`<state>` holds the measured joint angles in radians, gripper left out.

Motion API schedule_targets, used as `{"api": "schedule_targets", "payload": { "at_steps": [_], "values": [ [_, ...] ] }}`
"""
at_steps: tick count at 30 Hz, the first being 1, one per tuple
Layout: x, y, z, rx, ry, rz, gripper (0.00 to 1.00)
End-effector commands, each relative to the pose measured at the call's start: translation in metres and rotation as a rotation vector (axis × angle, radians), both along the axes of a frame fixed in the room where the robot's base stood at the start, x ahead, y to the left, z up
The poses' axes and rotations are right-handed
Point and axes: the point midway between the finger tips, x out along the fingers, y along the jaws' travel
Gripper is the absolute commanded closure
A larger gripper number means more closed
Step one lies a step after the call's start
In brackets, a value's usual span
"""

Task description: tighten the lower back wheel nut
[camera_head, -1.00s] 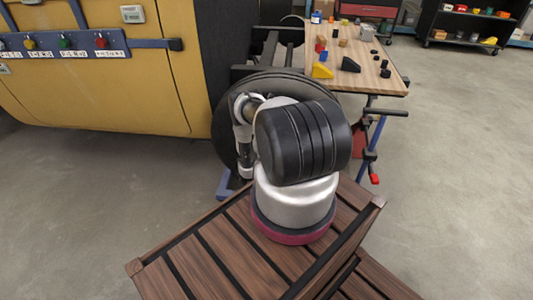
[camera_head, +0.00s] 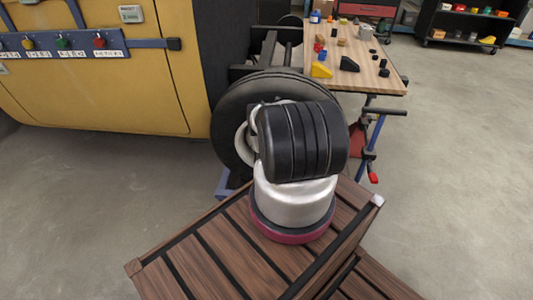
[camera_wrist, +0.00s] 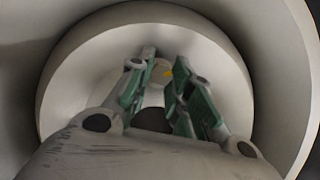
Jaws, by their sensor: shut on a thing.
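The wheel (camera_head: 228,108) is a dark tyre standing upright beside the yellow machine in the head view. Its pale rim (camera_wrist: 62,80) fills the wrist view around a rounded centre. My gripper (camera_wrist: 164,62) has green-sided fingers reaching into the rim. I cannot tell from the view which of the wheel's nuts this is. In the head view my arm hides the gripper, the nut and much of the wheel.
The yellow machine (camera_head: 160,85) with a blue button panel (camera_head: 70,42) stands at the left. A wooden workbench (camera_head: 335,85) with blocks is behind the wheel at the right. A dark shelf (camera_head: 460,25) stands farther back. Open floor (camera_head: 450,160) lies at the right.

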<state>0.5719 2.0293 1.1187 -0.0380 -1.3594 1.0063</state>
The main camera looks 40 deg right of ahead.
Motion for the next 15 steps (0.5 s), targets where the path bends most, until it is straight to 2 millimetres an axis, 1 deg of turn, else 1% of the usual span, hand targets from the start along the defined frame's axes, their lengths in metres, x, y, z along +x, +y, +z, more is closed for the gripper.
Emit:
{"api": "schedule_targets", "payload": {
  "at_steps": [6,15],
  "values": [
    [-0.0008,-0.0005,-0.0002,0.063,-0.072,-0.001,1.00],
    [-0.0006,-0.0010,0.0006,0.096,-0.110,-0.002,1.00]
  ]
}}
